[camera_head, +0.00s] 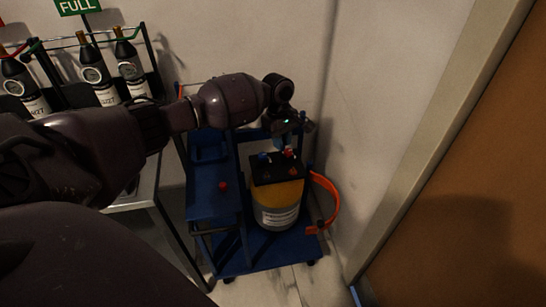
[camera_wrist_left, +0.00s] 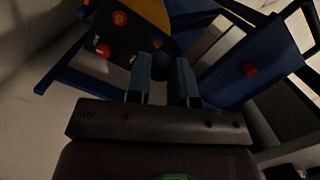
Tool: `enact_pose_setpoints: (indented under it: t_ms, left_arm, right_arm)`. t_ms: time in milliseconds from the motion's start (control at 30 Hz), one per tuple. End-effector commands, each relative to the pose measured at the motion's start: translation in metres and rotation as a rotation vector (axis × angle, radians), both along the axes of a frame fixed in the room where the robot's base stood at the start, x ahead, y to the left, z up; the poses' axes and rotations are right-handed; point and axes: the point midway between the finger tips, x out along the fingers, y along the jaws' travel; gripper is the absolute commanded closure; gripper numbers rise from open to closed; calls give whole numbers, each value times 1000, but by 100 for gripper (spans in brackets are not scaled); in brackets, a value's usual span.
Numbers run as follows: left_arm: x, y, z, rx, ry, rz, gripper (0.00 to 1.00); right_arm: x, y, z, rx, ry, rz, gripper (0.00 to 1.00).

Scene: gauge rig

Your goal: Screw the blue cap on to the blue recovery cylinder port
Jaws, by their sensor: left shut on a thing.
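The recovery cylinder (camera_head: 277,212) has a grey-white body, a yellow shoulder and a black top panel (camera_head: 278,195). A small blue fitting (camera_head: 263,156) and a red one (camera_head: 288,152) stand above that panel. My left gripper (camera_head: 284,141) is over the cylinder's top, partly in shadow. In the left wrist view its two fingers (camera_wrist_left: 162,78) are shut on the dark blue cap (camera_wrist_left: 159,64). The cap lies near the edge of the black panel (camera_wrist_left: 126,43); I cannot tell whether it touches a port. My right gripper is not in view.
A blue cart (camera_head: 270,258) carries the cylinder, with an orange strap (camera_head: 328,192) at its right. A red cap (camera_head: 224,185) sits on the cart's blue shelf (camera_head: 208,205). Bottles (camera_head: 97,75) stand in a rack at left. A wall and a door frame are at right.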

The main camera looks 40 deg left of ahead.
Motion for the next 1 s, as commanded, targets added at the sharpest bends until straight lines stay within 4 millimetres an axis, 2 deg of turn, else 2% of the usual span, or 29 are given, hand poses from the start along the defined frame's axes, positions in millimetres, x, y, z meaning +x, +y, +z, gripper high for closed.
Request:
enact_pose_setpoints:
  t_ms: [33,100,200,300,467,967,1000]
  left_arm:
    - [-1,13,-37,2,24,64,100]
    - [2,29,-59,2,21,147,100]
    - [4,47,-83,3,16,243,100]
    - [5,59,-97,2,10,307,100]
    - [6,68,-105,2,0,353,100]
    - [8,67,-98,-3,-8,360,100]
    - [7,68,-105,-2,-3,360,100]
  right_arm:
    - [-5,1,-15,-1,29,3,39]
    - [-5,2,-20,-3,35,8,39]
    - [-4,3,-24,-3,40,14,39]
    - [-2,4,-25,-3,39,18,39]
    - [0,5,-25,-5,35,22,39]
    - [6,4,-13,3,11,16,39]
    - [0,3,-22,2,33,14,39]
